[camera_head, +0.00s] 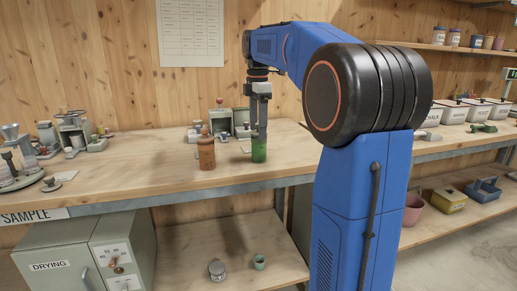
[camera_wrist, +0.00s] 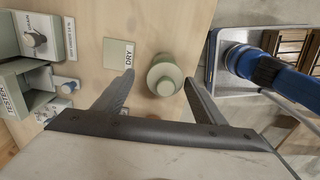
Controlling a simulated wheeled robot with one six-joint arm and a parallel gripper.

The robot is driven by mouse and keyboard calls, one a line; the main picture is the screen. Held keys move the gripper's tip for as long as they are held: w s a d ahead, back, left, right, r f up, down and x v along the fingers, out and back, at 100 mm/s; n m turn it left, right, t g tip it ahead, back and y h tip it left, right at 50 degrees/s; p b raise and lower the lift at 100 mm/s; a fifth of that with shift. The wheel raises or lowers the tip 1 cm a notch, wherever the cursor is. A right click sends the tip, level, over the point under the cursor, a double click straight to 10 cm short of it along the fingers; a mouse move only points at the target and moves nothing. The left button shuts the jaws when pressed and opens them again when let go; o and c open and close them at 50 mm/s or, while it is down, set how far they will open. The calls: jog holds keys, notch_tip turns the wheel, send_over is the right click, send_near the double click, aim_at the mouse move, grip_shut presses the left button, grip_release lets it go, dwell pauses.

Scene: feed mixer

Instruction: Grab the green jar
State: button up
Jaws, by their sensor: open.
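The green jar (camera_head: 259,153) stands upright on the wooden bench, near its front edge. My gripper (camera_head: 259,136) points down over it, with the fingers at the jar's top in the head view. In the wrist view the jar shows from above as a round, pale green lid (camera_wrist: 163,78). It lies between the two spread fingers of my gripper (camera_wrist: 160,78), with a gap visible on each side. The gripper is open and holds nothing.
An orange-brown jar (camera_head: 206,154) stands close to the left of the green jar. A DRY card (camera_wrist: 118,54) lies beside the green jar. Grey testers (camera_head: 222,122) stand behind. A drying cabinet (camera_head: 60,270) is below the bench.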

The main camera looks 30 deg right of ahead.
aim_at(259, 147)
notch_tip(259, 147, down, 2)
jog(key=shift+f, duration=0.15)
jog(key=shift+s+f, duration=0.2)
jog(key=shift+f, duration=1.1)
jog(key=shift+s+f, duration=0.2)
jog(key=shift+f, duration=1.1)
jog(key=c, duration=1.2)
